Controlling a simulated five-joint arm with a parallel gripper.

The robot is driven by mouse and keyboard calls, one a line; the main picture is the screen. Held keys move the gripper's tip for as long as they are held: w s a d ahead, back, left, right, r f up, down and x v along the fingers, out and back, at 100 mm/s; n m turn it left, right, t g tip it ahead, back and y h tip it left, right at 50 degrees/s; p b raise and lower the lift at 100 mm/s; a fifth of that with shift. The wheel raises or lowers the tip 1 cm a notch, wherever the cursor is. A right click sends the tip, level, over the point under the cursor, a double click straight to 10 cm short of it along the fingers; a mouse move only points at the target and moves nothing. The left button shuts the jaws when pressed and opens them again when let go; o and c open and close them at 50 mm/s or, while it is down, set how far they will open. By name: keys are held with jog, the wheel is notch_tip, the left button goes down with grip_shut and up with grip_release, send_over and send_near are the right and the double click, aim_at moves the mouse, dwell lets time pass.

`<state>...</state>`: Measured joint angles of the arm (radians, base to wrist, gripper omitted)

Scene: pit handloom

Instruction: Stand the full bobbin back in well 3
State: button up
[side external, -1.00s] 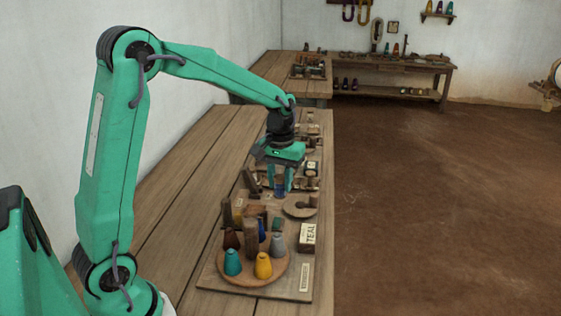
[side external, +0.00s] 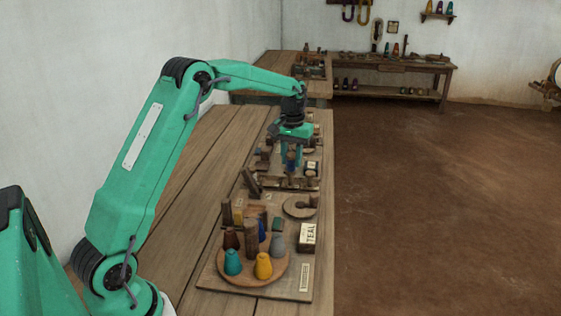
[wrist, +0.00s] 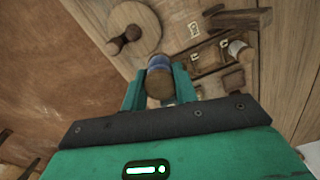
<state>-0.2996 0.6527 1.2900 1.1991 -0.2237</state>
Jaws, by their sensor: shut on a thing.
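My gripper (side external: 292,163) is shut on a bobbin (wrist: 159,66) wound with blue thread, with a brown wooden end. In the wrist view the bobbin sits between my two green fingers, its wooden end toward the camera. In the side view the blue bobbin (side external: 292,157) hangs between the fingers, above a wooden rack (side external: 285,183) across the table. The wrist view shows a dark-framed wooden rack (wrist: 208,63) to the right of the bobbin, with a pale-wound bobbin (wrist: 238,48) at its right. I cannot tell which well is number 3.
A round wooden board (side external: 258,283) with several coloured cones stands nearer, beside a box marked TEAL (side external: 308,237). The table's left side is bare.

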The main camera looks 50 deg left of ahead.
jog(key=a+f, duration=0.2)
jog(key=a, duration=0.2)
jog(key=a+f, duration=0.2)
jog(key=a, duration=0.1)
jog(key=a+f, duration=0.3)
jog(key=a, duration=0.1)
jog(key=shift+w+a, duration=0.35)
jog(key=shift+f, duration=0.1)
jog(key=shift+f, duration=1.95)
jog(key=shift+f, duration=0.1)
jog(key=o, duration=1)
